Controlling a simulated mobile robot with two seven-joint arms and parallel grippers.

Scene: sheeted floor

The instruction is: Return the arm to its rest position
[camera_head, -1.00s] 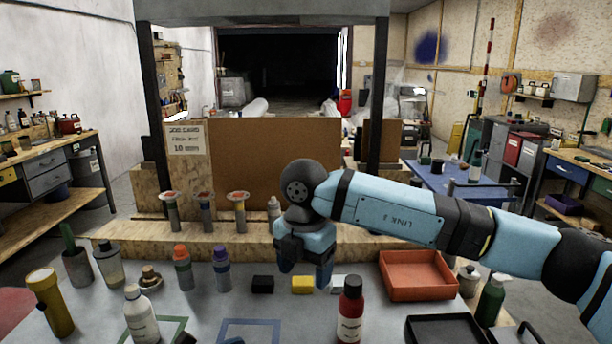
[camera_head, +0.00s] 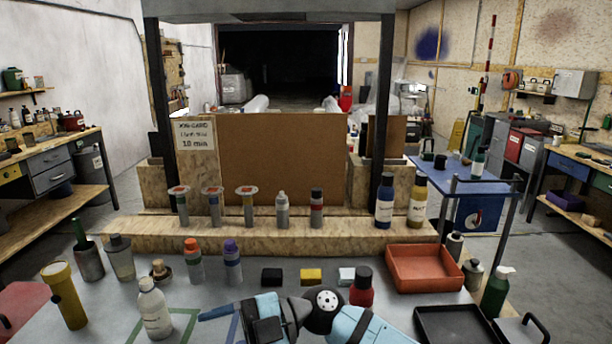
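My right arm comes in from the bottom edge, right of centre, with blue links and a dark round joint. My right gripper (camera_head: 225,318) is low over the front of the grey bench (camera_head: 110,320), pointing left. One finger shows as a slim dark-blue bar; the rest is cut off by the lower edge, so its opening cannot be judged. No object shows in it. A white bottle (camera_head: 154,309) stands to its left and a red bottle with a black cap (camera_head: 362,288) stands behind the arm. My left gripper is not in view.
Black (camera_head: 271,276), yellow (camera_head: 311,275) and white (camera_head: 346,275) blocks lie behind the arm. An orange tray (camera_head: 425,272) and a black tray (camera_head: 460,328) are at the right. Several bottles and a yellow flashlight (camera_head: 65,296) stand left. A wooden ledge (camera_head: 260,238) behind holds more containers.

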